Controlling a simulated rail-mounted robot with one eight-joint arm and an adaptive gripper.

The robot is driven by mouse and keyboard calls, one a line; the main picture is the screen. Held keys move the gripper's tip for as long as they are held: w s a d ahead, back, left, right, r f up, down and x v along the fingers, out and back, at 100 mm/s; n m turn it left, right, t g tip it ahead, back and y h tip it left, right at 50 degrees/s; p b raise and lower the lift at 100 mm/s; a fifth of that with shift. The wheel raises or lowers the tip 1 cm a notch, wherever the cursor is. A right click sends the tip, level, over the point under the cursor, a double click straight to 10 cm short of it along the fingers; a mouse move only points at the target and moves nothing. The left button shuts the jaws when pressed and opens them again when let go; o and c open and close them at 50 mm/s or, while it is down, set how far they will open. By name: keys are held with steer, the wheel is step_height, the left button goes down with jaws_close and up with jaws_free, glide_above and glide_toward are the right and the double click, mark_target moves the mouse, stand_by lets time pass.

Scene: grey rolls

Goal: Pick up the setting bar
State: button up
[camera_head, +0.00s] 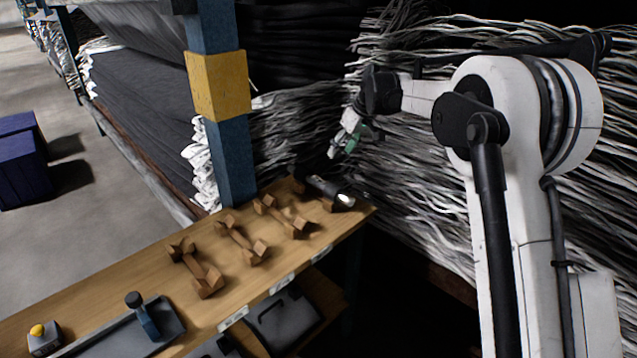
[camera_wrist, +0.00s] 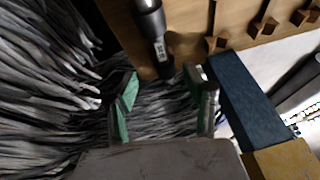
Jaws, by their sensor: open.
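The setting bar seems to be the dark cylinder with a bright silver end (camera_head: 327,190), lying on a wooden holder at the far right end of the wooden shelf. In the wrist view the bar (camera_wrist: 154,30) shows at the top centre, with a pale label near its lower end. My gripper (camera_head: 345,140) is above and slightly right of the bar in the head view, apart from it. In the wrist view my gripper's green-lined fingers (camera_wrist: 165,97) are spread with nothing between them. The bar lies beyond the fingertips.
Several empty wooden holders (camera_head: 240,242) line the shelf (camera_head: 120,270). A grey tray (camera_head: 130,335) and a yellow-buttoned box (camera_head: 43,337) are nearer. A blue post with a yellow band (camera_head: 218,85) stands beside the shelf. Grey frayed rolls (camera_head: 420,190) fill the space behind my arm.

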glide_toward(318, 183)
steer(key=shift+n, duration=0.4)
steer(key=x, duration=0.4)
steer(key=w+x, duration=0.1)
steer(key=x, duration=0.1)
steer(key=shift+d+f, duration=0.15)
steer(key=shift+d, duration=0.1)
steer(key=shift+x, duration=2.6)
steer(key=shift+w+a, duration=0.15)
steer(key=shift+c, duration=0.2)
jaws_close()
